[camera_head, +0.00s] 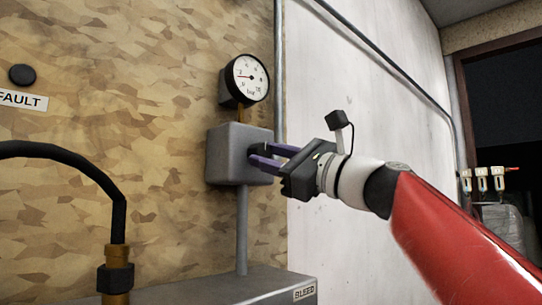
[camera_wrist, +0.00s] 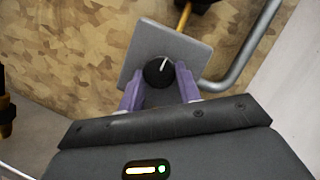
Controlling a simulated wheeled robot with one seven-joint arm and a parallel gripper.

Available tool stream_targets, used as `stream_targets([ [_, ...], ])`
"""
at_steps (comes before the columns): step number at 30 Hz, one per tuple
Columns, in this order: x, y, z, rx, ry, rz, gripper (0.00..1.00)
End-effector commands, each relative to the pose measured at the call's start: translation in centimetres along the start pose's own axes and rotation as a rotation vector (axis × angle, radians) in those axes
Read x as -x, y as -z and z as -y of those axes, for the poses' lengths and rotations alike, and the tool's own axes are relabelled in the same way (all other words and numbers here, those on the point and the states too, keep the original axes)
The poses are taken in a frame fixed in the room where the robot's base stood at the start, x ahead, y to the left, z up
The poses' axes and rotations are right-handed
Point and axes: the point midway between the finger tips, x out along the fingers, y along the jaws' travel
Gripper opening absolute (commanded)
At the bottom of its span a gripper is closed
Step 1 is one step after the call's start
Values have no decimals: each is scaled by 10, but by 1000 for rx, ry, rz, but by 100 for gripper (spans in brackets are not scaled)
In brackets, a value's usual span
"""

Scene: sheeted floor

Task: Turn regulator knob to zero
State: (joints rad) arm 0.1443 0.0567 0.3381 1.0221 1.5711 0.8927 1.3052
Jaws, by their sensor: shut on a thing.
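The regulator is a grey box (camera_head: 226,155) on a thin post against the board wall. Its round black knob (camera_wrist: 158,72) has a white pointer line, which points up and slightly right in the wrist view. My gripper (camera_head: 258,155) reaches in from the right, and its purple fingers (camera_wrist: 160,88) sit on either side of the knob, shut on it. In the head view the fingers mostly hide the knob. The pressure gauge (camera_head: 247,78), marked in bar, is above the box, with its needle pointing to the left side of the dial.
A grey pipe (camera_head: 279,70) runs down the wall just right of the box. A ledge labelled BLEED (camera_head: 304,293) is below. A black hose with a brass fitting (camera_head: 117,275) stands at the lower left. A FAULT label (camera_head: 22,100) is at far left.

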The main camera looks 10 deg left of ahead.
Motion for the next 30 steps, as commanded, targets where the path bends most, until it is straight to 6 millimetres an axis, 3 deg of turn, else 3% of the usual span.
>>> stream_targets([
  [20,0,0,0,70,-30,-1,11],
  [21,0,0,0,70,-30,-1,38],
  [25,0,0,0,69,-29,-1,55],
  [30,0,0,1,69,-29,0,55],
])
